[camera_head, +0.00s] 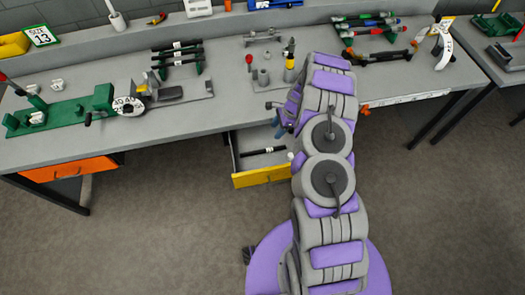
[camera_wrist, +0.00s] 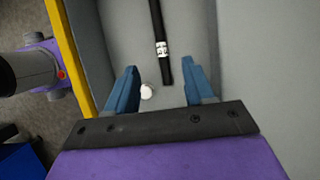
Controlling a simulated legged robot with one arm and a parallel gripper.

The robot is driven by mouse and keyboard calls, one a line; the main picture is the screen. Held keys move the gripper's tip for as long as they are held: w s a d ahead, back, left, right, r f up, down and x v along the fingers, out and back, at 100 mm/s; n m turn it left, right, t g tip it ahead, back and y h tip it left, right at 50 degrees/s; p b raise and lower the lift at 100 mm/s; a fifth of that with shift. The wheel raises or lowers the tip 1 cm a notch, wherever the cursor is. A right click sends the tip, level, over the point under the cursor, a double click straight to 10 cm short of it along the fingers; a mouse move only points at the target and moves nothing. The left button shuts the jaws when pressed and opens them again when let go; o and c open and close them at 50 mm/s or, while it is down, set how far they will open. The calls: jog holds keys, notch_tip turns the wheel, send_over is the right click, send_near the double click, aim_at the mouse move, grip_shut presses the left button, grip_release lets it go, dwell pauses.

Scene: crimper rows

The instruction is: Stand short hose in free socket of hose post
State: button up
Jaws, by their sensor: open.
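A black hose (camera_wrist: 157,22) with a white printed label lies on the floor of an open drawer. In the head view the black hose (camera_head: 263,151) lies crosswise in the drawer (camera_head: 262,178), which has a yellow front. My gripper (camera_wrist: 160,68) is open, with blue fingers on either side of the hose's near end and not closed on it. A grey stand with upright pieces (camera_head: 264,80), perhaps the hose post, is on the bench above the drawer. My arm hides part of that area, and I cannot tell which socket is free.
A small white round object (camera_wrist: 147,91) lies near the left finger in the drawer. The drawer walls are close around my gripper. The grey bench (camera_head: 225,112) carries racks of dark rods (camera_head: 178,62), a green fixture (camera_head: 60,115) and more tools at right. An orange drawer (camera_head: 68,169) is at left.

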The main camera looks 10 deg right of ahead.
send_near(263, 150)
jog(key=x, duration=0.1)
jog(key=b+x, duration=0.1)
jog(key=x, duration=0.1)
jog(key=shift+d+f+b, duration=0.1)
jog(key=shift+d+b, duration=0.2)
jog(key=shift+d, duration=0.05)
jog(key=shift+a+f, duration=0.3)
jog(key=shift+a, duration=0.15)
jog(key=x, duration=0.2)
jog(key=b+x, duration=0.1)
jog(key=x, duration=0.1)
jog(key=shift+a, duration=0.3)
jog(key=shift+d+f, duration=0.15)
jog(key=shift+f, duration=0.3)
jog(key=shift+s+d, duration=0.1)
jog(key=shift+a, duration=0.25)
grip_shut()
